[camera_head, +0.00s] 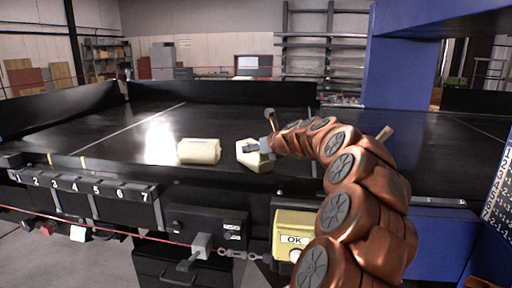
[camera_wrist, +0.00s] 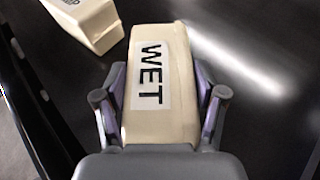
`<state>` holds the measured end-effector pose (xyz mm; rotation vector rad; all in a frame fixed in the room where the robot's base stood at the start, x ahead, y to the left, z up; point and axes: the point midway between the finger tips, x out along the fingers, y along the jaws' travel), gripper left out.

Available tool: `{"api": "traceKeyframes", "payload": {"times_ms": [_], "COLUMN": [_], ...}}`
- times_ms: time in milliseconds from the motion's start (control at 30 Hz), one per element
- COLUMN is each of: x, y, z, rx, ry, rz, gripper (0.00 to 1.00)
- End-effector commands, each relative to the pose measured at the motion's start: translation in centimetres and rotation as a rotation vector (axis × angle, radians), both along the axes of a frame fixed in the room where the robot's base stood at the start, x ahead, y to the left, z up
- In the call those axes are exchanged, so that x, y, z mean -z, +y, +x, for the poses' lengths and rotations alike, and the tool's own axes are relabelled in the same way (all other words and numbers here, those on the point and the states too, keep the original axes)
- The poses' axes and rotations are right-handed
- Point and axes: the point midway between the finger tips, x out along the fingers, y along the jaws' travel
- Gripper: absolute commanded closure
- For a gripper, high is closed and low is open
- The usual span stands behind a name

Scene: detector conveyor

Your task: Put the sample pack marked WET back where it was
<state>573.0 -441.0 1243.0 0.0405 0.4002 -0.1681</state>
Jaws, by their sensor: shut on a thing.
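The cream sample pack marked WET (camera_wrist: 176,120) fills the middle of the wrist view, its label facing the camera. My gripper (camera_wrist: 160,105) is shut on it, with one finger on each side. In the head view the held pack (camera_head: 252,160) is at the near part of the black conveyor belt, at an angle, partly covered by my gripper (camera_head: 260,148). I cannot tell whether it touches the belt. A second cream pack (camera_head: 199,151) lies on the belt to its left. In the wrist view this pack (camera_wrist: 92,22) is at the upper left, its label cut off.
The belt (camera_head: 100,140) is otherwise largely bare, with a dark raised wall (camera_head: 210,92) behind. A strip numbered 1 to 7 (camera_head: 85,186) runs along the near left edge. A yellow OK box (camera_head: 293,228) is at the front. A blue frame (camera_head: 400,75) stands at the right.

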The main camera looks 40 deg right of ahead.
Motion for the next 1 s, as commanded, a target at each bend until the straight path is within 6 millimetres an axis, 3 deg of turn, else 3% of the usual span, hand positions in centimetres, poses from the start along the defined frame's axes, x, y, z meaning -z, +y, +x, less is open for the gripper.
{"api": "traceKeyframes", "payload": {"times_ms": [367,400,600,1000], "x": [0.11,0.14,0.15,-0.1], "y": [-0.06,-0.08,-0.08,-0.1], "z": [-0.01,-0.02,-0.01,-0.02], "rx": [0.003,0.002,0.002,0.002], "ry": [-0.003,-0.003,-0.002,-0.001], "rz": [-0.002,-0.003,-0.002,-0.003], "gripper": [0.95,0.26,0.05,0.05]}}
